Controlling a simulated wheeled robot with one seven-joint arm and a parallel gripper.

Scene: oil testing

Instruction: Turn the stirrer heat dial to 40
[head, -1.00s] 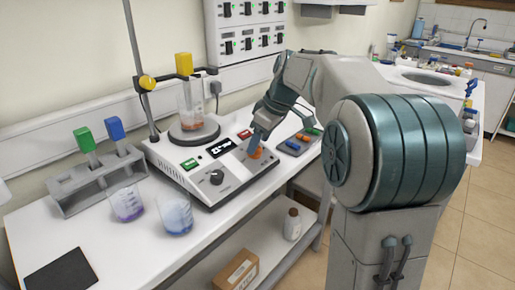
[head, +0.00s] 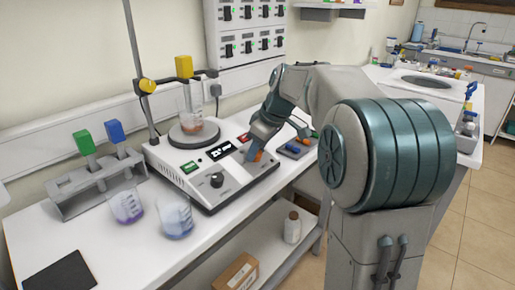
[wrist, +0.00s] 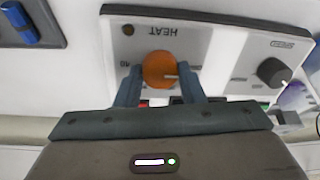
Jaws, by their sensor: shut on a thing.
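The stirrer (head: 212,168) is a white and dark box on the bench with a small display, a green and a red button, and a round plate at the back. Its orange heat dial (wrist: 160,69) sits below the upside-down HEAT label in the wrist view, with a pale pointer mark toward the right. My gripper (wrist: 160,84) is shut on the dial, one finger on each side. In the head view the dial (head: 257,156) is partly hidden by my gripper (head: 256,152). The black speed dial (wrist: 272,71) is clear of my fingers.
A beaker (head: 192,127) stands on the stirrer's plate beside a metal stand. Two beakers, one of them purple-tinted (head: 127,206), stand in front left near a grey rack (head: 97,188). A dark tray with coloured pieces (head: 296,148) lies right of the stirrer.

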